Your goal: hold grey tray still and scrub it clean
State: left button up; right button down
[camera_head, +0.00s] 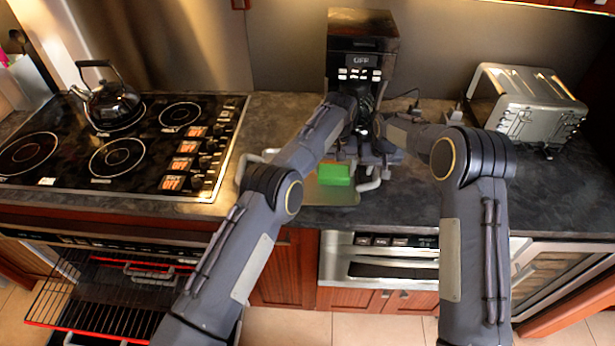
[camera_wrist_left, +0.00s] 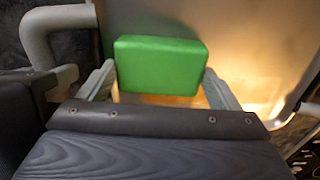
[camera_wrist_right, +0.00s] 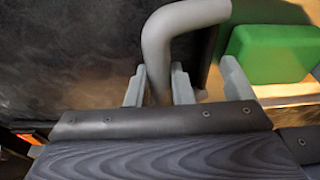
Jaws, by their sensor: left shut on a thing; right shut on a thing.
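The grey tray (camera_head: 340,196) lies on the counter, with a handle at its left end (camera_head: 245,168) and another at its right. My left gripper (camera_wrist_left: 158,86) is shut on a green sponge (camera_wrist_left: 160,62), which lies over the tray surface; whether it presses on it I cannot tell. The sponge also shows in the head view (camera_head: 335,174). My right gripper (camera_wrist_right: 159,88) is shut around the tray's right handle (camera_wrist_right: 165,30). The two grippers are close side by side, and the forearms partly hide the tray in the head view.
A black stove (camera_head: 120,150) with a kettle (camera_head: 113,103) is to the left. A coffee machine (camera_head: 360,50) stands behind the grippers and a silver toaster (camera_head: 530,105) at the right. An open oven rack (camera_head: 110,290) juts out below the stove.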

aim_at(324, 170)
pick_arm(q)
jog(key=shift+s+a+f, duration=0.1)
jog(key=shift+a+f, duration=0.05)
jog(key=shift+a, duration=0.6)
jog(key=shift+a+f, duration=0.1)
jog(key=shift+a, duration=0.65)
jog(key=shift+s+a+r, duration=0.1)
jog(key=shift+a, duration=1.25)
jog(key=shift+a+r, duration=0.1)
jog(key=shift+a, duration=1.2)
jog(key=shift+s+a+f, duration=0.1)
jog(key=shift+a, duration=1.15)
jog(key=shift+s+a+f, duration=0.1)
jog(key=shift+a, duration=1.15)
jog(key=shift+a+r, duration=0.1)
jog(key=shift+a, duration=1.2)
jog(key=shift+d, duration=2.45)
jog(key=shift+a, duration=2.45)
jog(key=shift+r, duration=0.15)
